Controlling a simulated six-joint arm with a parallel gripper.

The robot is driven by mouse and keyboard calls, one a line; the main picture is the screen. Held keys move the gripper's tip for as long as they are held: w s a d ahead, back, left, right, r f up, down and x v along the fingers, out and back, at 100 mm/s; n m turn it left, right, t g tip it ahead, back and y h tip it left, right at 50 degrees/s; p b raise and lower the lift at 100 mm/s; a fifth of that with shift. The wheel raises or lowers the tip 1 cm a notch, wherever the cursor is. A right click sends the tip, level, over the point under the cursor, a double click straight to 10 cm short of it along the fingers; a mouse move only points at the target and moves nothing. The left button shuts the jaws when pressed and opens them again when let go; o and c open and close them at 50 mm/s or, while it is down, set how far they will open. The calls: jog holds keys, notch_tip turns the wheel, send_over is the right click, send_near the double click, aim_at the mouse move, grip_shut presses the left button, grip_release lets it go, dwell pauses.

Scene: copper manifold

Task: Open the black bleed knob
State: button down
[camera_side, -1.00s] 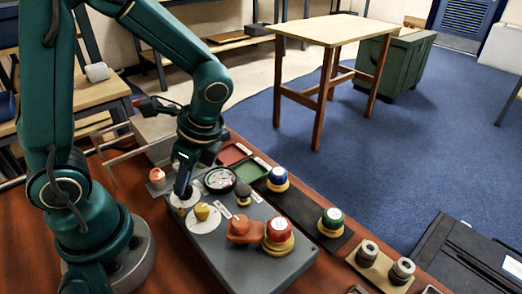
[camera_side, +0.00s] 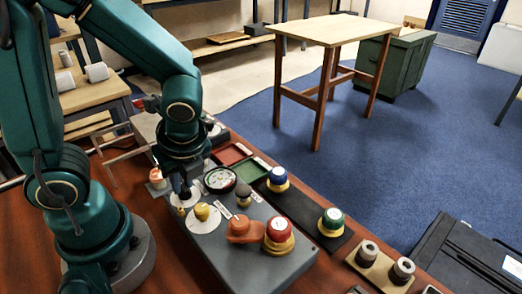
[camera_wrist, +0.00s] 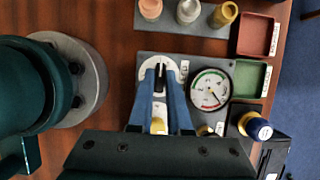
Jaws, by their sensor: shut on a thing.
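The black bleed knob (camera_wrist: 160,79) shows in the wrist view on a white round dial plate (camera_wrist: 149,66), at the far end of the grey panel. My gripper (camera_wrist: 160,71) is shut on the knob, with a blue finger on each side. In the side view my gripper (camera_side: 183,191) is down at the panel's far left corner and hides most of the knob. A pressure gauge (camera_wrist: 210,90) with a coloured scale sits right beside it, also seen in the side view (camera_side: 220,180).
A yellow knob (camera_side: 201,211) on a white plate stands close in front of my gripper. Red (camera_side: 232,153) and green (camera_side: 252,169) trays lie behind the panel.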

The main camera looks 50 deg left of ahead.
dwell(0.4)
jog(key=c, duration=0.9)
grip_release()
jog(key=shift+o, duration=0.2)
jog(key=shift+v, duration=2.6)
jog(key=d+r+n+t+h, duration=0.3)
jog(key=r+n+t+h, duration=0.1)
jog(key=n, duration=1.4)
jog(key=shift+d+r+t, duration=0.3)
jog(key=shift+r+t, duration=0.35)
jog(key=shift+t, duration=0.15)
